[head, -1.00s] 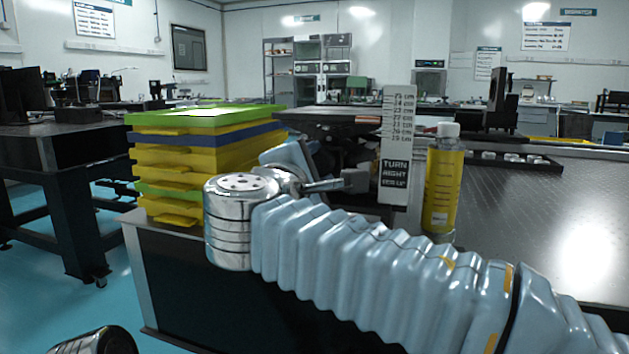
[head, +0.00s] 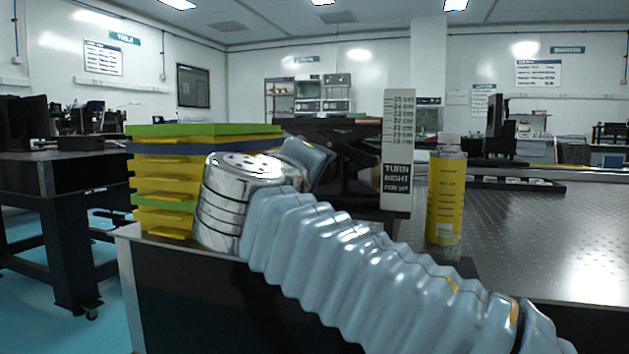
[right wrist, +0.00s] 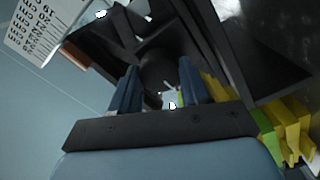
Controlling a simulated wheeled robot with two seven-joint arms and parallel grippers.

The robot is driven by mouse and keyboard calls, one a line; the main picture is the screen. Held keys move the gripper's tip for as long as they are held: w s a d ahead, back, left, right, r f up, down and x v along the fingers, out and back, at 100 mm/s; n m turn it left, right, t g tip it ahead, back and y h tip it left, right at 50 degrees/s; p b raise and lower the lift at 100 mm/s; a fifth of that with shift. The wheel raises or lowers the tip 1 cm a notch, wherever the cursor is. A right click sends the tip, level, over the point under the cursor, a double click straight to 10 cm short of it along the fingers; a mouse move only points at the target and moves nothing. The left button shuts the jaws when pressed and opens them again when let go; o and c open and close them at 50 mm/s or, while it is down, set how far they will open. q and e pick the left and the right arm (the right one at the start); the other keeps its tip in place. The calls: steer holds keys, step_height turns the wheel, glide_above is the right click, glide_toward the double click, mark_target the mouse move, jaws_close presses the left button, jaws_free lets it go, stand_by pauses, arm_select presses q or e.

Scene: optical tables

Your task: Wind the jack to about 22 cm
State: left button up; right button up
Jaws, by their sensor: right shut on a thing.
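The jack (head: 345,140) stands on the table behind my right arm, with a dark flat top and dark folding links. Beside it is an upright white scale (head: 397,140) with centimetre marks and the words "TURN RIGHT FOR UP". The jack's top edge lies beside the marks, but I cannot read an exact height. My right gripper (right wrist: 160,90) is shut on the dark round knob (right wrist: 158,72) of the jack, between two blue fingers. In the head view its body shows behind my chrome wrist, which hides the fingers. My left gripper is out of view.
A stack of yellow, green and blue trays (head: 165,185) stands left of the jack. A yellow bottle with a pale cap (head: 445,200) stands just right of the scale. The perforated tabletop (head: 540,230) is clear at the right front.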

steer(key=shift+f+m, duration=0.15)
steer(key=shift+m, duration=0.45)
steer(key=shift+b, duration=0.3)
steer(key=o, duration=1.1)
steer(key=shift+c, duration=0.2)
steer(key=v, duration=1.4)
